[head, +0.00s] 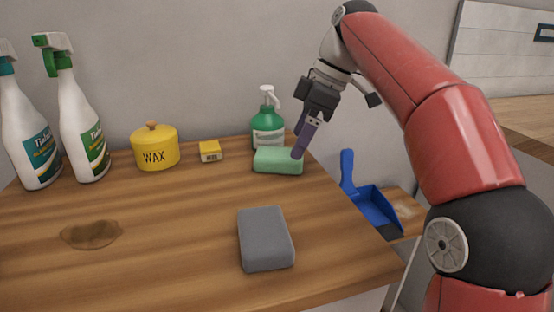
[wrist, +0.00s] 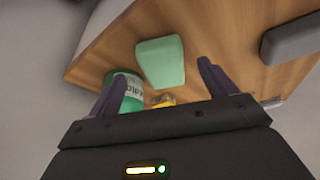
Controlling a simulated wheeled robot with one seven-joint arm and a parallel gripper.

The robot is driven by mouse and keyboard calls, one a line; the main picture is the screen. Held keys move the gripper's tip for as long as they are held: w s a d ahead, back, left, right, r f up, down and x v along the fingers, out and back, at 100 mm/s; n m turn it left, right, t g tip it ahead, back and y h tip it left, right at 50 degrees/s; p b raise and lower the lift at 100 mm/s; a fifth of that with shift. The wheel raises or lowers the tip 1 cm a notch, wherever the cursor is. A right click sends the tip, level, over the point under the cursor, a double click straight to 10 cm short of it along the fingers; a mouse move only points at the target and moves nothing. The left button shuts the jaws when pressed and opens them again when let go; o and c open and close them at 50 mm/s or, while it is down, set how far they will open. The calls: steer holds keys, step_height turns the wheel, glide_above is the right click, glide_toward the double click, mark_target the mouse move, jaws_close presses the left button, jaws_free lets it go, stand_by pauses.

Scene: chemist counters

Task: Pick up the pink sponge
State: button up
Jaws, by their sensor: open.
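I see no pink sponge in either view. A light green sponge (head: 277,160) lies near the back right edge of the wooden counter; it also shows in the wrist view (wrist: 162,62). A grey sponge (head: 265,238) lies nearer the front, and shows at the right in the wrist view (wrist: 295,38). My gripper (head: 299,152) points down at the right end of the green sponge. In the wrist view its fingers (wrist: 163,82) are apart with nothing held between them. Whether a finger touches the green sponge, I cannot tell.
A green spray bottle (head: 267,122) stands just behind the green sponge. A yellow wax pot (head: 155,150), a small yellow box (head: 210,151) and two white spray bottles (head: 84,130) stand further left. A brown stain (head: 91,235) marks the counter (head: 170,260). A blue dustpan (head: 372,204) is at the right.

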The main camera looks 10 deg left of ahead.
mark_target(288, 154)
steer(key=b+x, duration=0.1)
steer(key=x, duration=0.3)
steer(key=shift+s+a+f, duration=0.1)
steer(key=shift+a+f, duration=0.1)
steer(key=shift+a, duration=0.1)
steer(key=shift+c, duration=0.2)
steer(key=c, duration=1.1)
steer(key=shift+r, duration=0.15)
steer(key=shift+s+r, duration=0.15)
steer(key=shift+r, duration=0.1)
step_height(288, 154, up, 6)
steer(key=shift+r+p, duration=0.15)
steer(key=shift+p, duration=0.5)
steer(key=s+d+b, duration=0.2)
steer(key=s+d, duration=0.1)
steer(key=s, duration=0.3)
steer(key=s+d+b, duration=0.2)
steer(key=s, duration=0.3)
steer(key=s+d+b, duration=0.2)
steer(key=s+d, duration=0.1)
steer(key=s, duration=0.3)
steer(key=shift+s+d, duration=0.35)
